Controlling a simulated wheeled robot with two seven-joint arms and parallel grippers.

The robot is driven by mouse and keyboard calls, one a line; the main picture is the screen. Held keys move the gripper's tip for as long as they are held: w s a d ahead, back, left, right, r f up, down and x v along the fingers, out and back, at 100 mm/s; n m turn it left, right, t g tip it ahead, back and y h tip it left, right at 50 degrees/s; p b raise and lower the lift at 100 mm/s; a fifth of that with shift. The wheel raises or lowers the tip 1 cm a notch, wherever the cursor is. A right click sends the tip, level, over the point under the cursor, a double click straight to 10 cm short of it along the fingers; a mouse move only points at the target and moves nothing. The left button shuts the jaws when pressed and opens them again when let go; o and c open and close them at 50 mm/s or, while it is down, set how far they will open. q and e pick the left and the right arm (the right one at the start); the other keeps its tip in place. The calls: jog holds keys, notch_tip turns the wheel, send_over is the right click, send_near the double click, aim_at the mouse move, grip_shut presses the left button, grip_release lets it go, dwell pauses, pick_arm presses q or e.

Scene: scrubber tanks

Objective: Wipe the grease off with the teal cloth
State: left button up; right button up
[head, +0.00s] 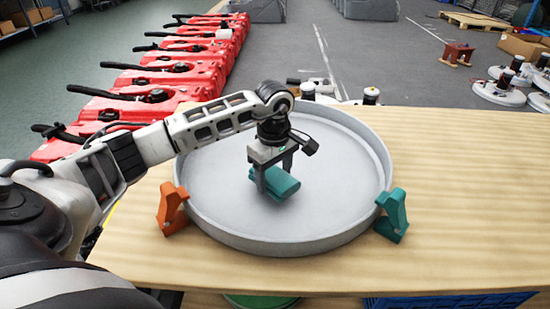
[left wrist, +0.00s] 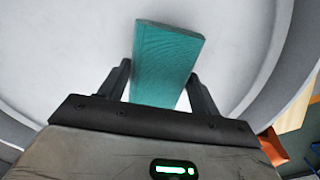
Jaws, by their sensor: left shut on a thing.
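The teal cloth (head: 280,186) is a folded pad inside a round grey pan (head: 360,226) on the wooden table. My left gripper (head: 272,184) points down over the pan and is shut on the cloth. In the left wrist view the cloth (left wrist: 166,62) sticks out between the two dark fingers (left wrist: 160,90). I cannot tell whether the cloth touches the pan floor. No grease shows clearly on the pan floor; part of it is hidden behind my arm and gripper. My right gripper is not in view.
An orange bracket (head: 172,208) stands at the pan's left rim and a teal bracket (head: 392,214) at its right rim. Red tanks (head: 165,85) line the floor beyond the table at left. The table's right side (head: 470,190) is clear.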

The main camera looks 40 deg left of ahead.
pick_arm(q)
jog(key=shift+r+p, duration=1.65)
jog(key=shift+r, duration=1.1)
